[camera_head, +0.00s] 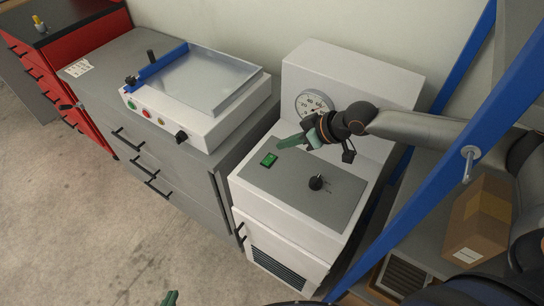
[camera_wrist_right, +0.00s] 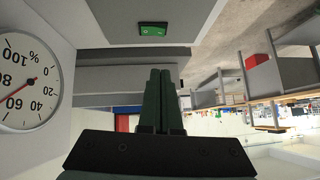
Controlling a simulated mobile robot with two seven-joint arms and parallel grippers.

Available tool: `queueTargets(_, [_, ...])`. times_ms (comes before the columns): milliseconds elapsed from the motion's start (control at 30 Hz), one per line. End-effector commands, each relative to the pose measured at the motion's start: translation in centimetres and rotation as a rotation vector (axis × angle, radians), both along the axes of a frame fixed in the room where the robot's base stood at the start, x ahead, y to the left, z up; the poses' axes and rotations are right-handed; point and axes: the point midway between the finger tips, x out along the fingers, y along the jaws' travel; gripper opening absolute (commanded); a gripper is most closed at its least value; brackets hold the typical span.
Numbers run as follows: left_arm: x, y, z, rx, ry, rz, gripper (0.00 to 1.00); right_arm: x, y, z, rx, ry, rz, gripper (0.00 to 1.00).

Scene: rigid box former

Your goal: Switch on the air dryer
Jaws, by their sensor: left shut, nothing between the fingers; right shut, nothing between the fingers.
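The air dryer (camera_head: 300,215) is a white cabinet with a grey sloped top panel. A green rocker switch (camera_head: 269,160) sits on the panel's left part, and it also shows at the top of the right wrist view (camera_wrist_right: 153,30). A black knob (camera_head: 316,183) stands on the same panel. My right gripper (camera_head: 280,143) is shut and empty, hovering above the panel's back edge, apart from the switch; its green fingers (camera_wrist_right: 160,72) point ahead in the wrist view. My left gripper (camera_head: 170,298) is shut, with only its tip showing at the bottom edge.
A round percent gauge (camera_head: 314,104) is on the dryer's upright back. Left of the dryer, a white machine (camera_head: 195,95) with a clear lid stands on a grey cabinet. A blue frame post (camera_head: 420,160) and a shelf with a cardboard box (camera_head: 479,220) are at right.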

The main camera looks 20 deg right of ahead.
Motion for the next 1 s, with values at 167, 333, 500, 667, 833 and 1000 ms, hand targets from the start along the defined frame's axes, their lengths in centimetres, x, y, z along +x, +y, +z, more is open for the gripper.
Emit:
queueTargets(167, [0.0,0.0,0.0,0.000,0.000,0.000,0.00,2.0,2.1,-2.7,0.001,0.001,0.001,0.00])
queueTargets(333, [0.0,0.0,0.1,0.000,0.000,0.000,0.00,2.6,2.9,-5.3,-0.002,0.002,0.000,0.00])
queueTargets(500, [0.0,0.0,0.1,0.000,0.000,0.000,0.00,2.5,3.1,-7.1,0.000,0.001,0.001,0.00])
queueTargets(667, [0.0,0.0,0.1,-0.001,0.000,-0.001,0.00,2.4,3.1,-7.8,-0.001,0.001,0.000,0.00])
queueTargets(833, [0.0,0.0,0.1,-0.001,0.000,-0.001,0.00,2.4,3.1,-7.8,0.000,0.000,0.000,0.00])
queueTargets(1000, [0.0,0.0,-0.1,-0.001,0.000,-0.001,0.00,2.4,3.1,-8.0,0.000,0.001,0.001,0.00])
